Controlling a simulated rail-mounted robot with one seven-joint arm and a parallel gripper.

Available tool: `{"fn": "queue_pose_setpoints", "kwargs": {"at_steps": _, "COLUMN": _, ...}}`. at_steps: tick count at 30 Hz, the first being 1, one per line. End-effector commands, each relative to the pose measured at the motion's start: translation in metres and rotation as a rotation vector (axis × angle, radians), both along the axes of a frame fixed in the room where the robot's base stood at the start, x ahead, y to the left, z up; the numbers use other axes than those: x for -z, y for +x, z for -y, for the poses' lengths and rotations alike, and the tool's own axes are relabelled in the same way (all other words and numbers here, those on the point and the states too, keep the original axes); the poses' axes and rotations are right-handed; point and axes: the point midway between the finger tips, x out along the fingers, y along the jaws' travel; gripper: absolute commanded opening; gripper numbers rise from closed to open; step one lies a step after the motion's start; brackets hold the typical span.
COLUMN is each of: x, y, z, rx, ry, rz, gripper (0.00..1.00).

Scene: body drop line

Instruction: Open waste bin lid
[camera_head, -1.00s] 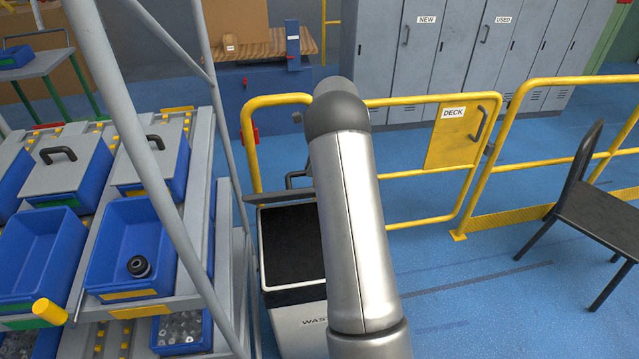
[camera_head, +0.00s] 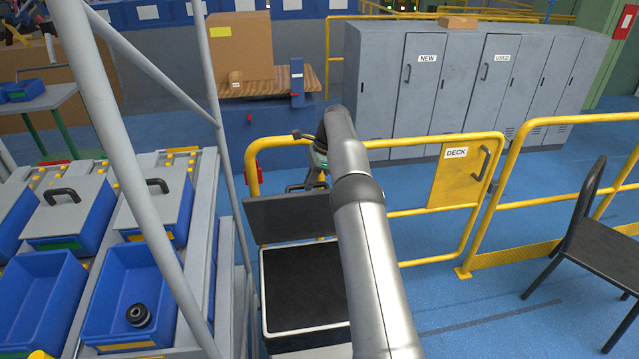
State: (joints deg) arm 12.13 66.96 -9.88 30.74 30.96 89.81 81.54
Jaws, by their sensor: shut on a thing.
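The waste bin (camera_head: 266,322) stands behind the rack, left of my arm. Its dark lid (camera_head: 285,218) is tilted up at the back edge and shows as a broad panel above the bin's black top opening (camera_head: 302,290). My gripper (camera_head: 304,184) is at the lid's upper edge, shut on the lid's handle. My arm hides part of the gripper, the right end of the lid and the bin's right side, so the exact finger contact is hard to see.
A yellow railing (camera_head: 408,211) with a DECK gate (camera_head: 455,175) runs just behind the bin. A rack with blue bins (camera_head: 130,290) and a grey post are close on the left. A black chair (camera_head: 600,225) stands right. Blue floor between is clear.

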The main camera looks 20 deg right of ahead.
Motion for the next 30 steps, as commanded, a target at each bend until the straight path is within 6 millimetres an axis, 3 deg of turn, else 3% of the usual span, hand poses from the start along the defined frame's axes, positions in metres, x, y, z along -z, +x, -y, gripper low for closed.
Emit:
{"fn": "queue_pose_setpoints", "kwargs": {"at_steps": 1, "x": 0.012, "y": 0.0, "z": -0.001, "rx": 0.0, "ry": -0.004, "rz": -0.012, "gripper": 0.0}}
{"fn": "queue_pose_setpoints", "kwargs": {"at_steps": 16, "x": 0.013, "y": 0.001, "z": -0.003, "rx": -0.003, "ry": -0.003, "rz": -0.017, "gripper": 0.0}}
{"fn": "queue_pose_setpoints", "kwargs": {"at_steps": 17, "x": 0.013, "y": 0.001, "z": -0.003, "rx": -0.003, "ry": -0.003, "rz": -0.017, "gripper": 0.22}}
{"fn": "queue_pose_setpoints", "kwargs": {"at_steps": 18, "x": 0.013, "y": 0.001, "z": -0.003, "rx": -0.004, "ry": -0.003, "rz": -0.017, "gripper": 0.33}}
{"fn": "queue_pose_setpoints", "kwargs": {"at_steps": 19, "x": 0.012, "y": 0.002, "z": -0.003, "rx": -0.003, "ry": -0.002, "rz": -0.016, "gripper": 0.38}}
{"fn": "queue_pose_setpoints", "kwargs": {"at_steps": 30, "x": 0.002, "y": 0.002, "z": -0.004, "rx": -0.005, "ry": 0.0, "rz": -0.009, "gripper": 0.38}}
